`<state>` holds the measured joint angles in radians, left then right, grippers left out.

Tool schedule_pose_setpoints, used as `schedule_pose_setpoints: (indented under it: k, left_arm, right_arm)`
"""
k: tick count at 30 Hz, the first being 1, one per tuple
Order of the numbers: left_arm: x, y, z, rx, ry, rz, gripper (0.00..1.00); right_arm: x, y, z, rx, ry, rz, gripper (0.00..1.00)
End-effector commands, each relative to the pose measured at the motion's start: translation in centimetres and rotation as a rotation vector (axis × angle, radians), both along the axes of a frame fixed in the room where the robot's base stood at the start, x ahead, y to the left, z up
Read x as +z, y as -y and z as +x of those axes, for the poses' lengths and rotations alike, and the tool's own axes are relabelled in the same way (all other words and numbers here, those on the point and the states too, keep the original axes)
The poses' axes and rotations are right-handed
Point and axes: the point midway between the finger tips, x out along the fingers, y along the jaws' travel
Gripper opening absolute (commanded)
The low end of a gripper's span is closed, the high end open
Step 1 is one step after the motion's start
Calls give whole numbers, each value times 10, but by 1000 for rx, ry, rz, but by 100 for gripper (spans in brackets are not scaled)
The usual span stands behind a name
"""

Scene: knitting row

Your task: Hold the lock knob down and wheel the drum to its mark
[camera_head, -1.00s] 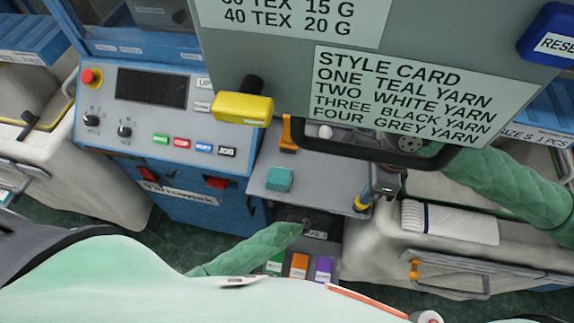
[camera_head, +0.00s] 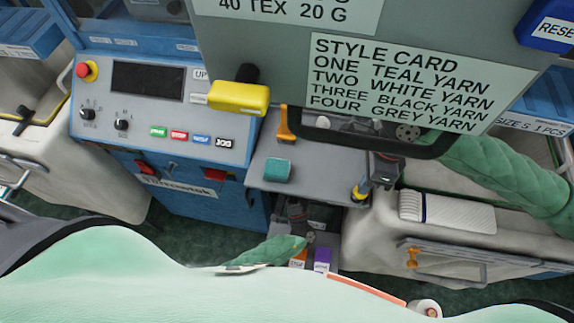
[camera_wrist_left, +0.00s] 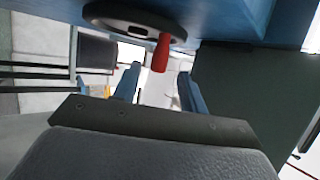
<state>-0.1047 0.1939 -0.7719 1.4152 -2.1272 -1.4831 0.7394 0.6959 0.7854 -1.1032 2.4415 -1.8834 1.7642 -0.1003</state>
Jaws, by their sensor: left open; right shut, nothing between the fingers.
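My right gripper (camera_head: 364,186) is shut and points down at the grey shelf's right corner. Its blue fingertips are at a small yellow knob (camera_head: 357,197), seemingly touching its top; how far down the knob sits I cannot tell. My left gripper (camera_head: 297,212) reaches below the shelf's front edge, its fingers hidden there. In the left wrist view its blue fingers (camera_wrist_left: 157,82) are open. A black wheel (camera_wrist_left: 135,18) with a red handle (camera_wrist_left: 160,53) is just beyond them, the handle lined up with the gap. I cannot make out the drum's mark.
The grey shelf (camera_head: 255,172) holds a teal block (camera_head: 277,170). A large sign panel (camera_head: 300,65) hangs over it, with a yellow handle (camera_head: 238,97) at its left. A blue control console (camera_head: 155,115) stands left. Small coloured bins (camera_head: 322,258) sit below the shelf.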

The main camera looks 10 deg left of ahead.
Motion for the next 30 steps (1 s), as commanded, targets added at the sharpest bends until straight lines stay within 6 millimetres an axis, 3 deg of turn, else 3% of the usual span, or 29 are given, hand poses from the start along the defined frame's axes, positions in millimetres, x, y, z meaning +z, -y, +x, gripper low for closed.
schedule_pose_setpoints:
  k: [9,21,26,30]
  left_arm:
    - [-19,15,-28,-1,0,-1,42]
    - [-21,16,-31,1,1,-1,42]
    - [-13,16,-31,0,1,0,42]
    - [7,15,-32,-1,3,-2,42]
  right_arm:
    - [-2,0,0,0,-2,-2,0]
    - [-2,0,0,0,-2,-2,0]
    - [-2,0,0,0,-2,-2,0]
    - [-2,0,0,0,-2,-2,0]
